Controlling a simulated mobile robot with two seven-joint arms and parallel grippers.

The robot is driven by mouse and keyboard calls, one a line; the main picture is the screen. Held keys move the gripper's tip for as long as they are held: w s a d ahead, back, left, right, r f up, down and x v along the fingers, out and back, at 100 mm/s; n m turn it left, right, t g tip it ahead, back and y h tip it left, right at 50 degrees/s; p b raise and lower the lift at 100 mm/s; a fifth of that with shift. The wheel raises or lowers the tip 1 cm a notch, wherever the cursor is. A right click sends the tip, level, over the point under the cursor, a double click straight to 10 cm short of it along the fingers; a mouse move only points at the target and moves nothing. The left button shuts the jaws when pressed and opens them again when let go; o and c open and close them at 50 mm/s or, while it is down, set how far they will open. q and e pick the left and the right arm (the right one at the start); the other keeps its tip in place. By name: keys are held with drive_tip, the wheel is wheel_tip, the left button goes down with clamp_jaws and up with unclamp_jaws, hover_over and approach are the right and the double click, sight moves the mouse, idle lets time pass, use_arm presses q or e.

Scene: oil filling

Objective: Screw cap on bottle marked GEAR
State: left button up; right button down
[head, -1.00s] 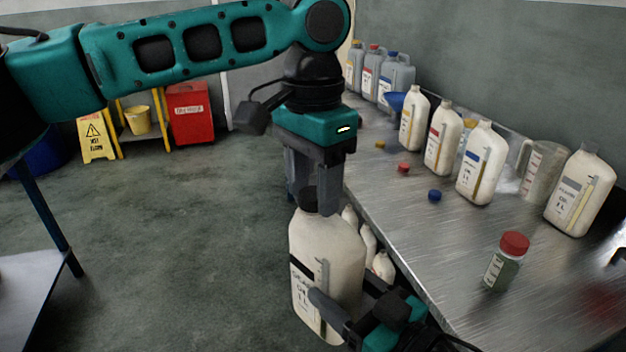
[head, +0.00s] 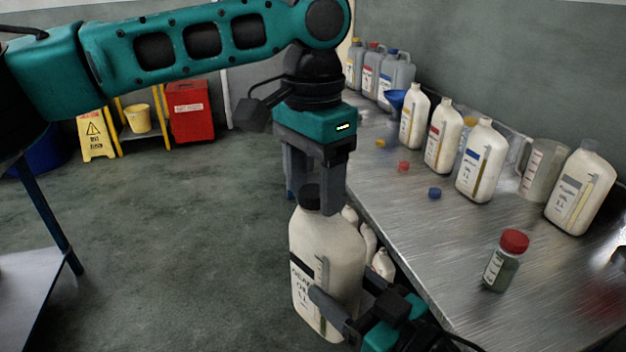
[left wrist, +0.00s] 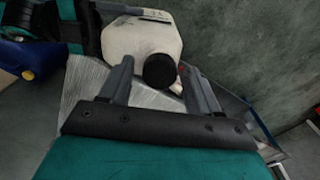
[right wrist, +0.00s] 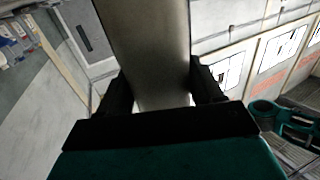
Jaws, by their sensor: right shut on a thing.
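The cream bottle (head: 330,245) with a black label band reading something like "GEAR OIL" stands upright, held in the air beside the table. A black cap (head: 309,197) sits on its neck; how tightly it is screwed cannot be told. My left gripper (head: 312,196) points down from above, open, with its fingers on either side of the cap. In the left wrist view the black cap (left wrist: 159,71) lies between the fingertips with gaps at both sides. My right gripper (head: 345,310) is shut on the bottle's lower body, which fills the space between its fingers in the right wrist view (right wrist: 150,55).
The metal table (head: 430,235) on the right holds several cream bottles, a measuring jug (head: 543,168), a red-capped jar (head: 503,262), and loose blue (head: 435,193), red (head: 403,166) and yellow (head: 380,143) caps. More white bottles (head: 368,240) show behind the held bottle.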

use_arm(q)
drive_tip(key=shift+o, duration=0.3)
wheel_tip(320, 180, up, 12)
idle(0.4)
idle(0.4)
